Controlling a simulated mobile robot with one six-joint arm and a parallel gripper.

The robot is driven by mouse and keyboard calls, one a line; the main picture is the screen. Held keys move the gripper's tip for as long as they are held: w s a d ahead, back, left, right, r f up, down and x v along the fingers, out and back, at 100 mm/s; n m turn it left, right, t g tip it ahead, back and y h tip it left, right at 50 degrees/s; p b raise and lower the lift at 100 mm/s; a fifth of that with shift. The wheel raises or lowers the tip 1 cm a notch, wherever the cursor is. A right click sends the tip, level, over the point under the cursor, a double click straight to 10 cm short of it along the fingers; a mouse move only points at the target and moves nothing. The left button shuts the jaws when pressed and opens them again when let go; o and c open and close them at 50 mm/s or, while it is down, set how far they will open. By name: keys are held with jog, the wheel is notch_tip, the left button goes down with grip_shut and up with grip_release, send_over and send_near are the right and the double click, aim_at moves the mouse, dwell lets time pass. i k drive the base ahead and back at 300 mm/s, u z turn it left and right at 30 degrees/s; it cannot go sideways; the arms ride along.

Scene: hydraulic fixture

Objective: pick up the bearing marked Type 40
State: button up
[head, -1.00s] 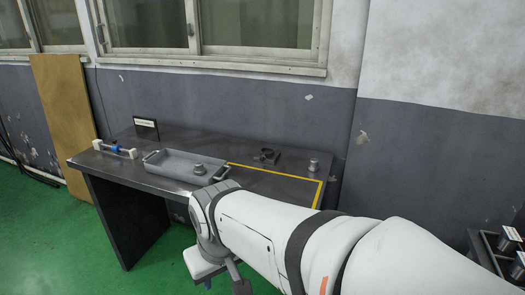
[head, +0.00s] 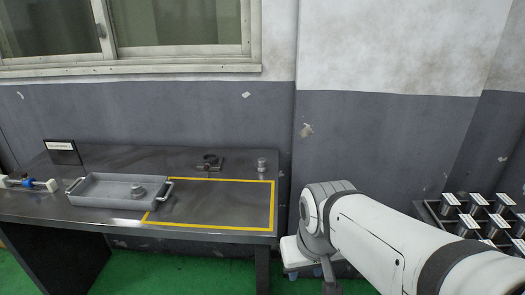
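No marking reading Type 40 can be made out, so I cannot tell which part is that bearing. Another small metal part (head: 262,165) stands at the table's back right. Several metal-topped blocks (head: 468,225) sit in a dark rack at the right edge; their labels are too small to read. My arm reaches in from the lower right, and its wrist is in front of the wall, right of the table. My gripper's fingers are below the picture.
A dark metal table (head: 110,158) fills the left, with a yellow outlined area (head: 222,181) that is clear inside. A dark clamp-like part (head: 209,163) lies behind it. A small sign (head: 62,152) and a blue and white fixture (head: 28,184) are at the left.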

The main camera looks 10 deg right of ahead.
aim_at(261, 166)
jog(key=i, duration=1)
jog(key=z, duration=0.05)
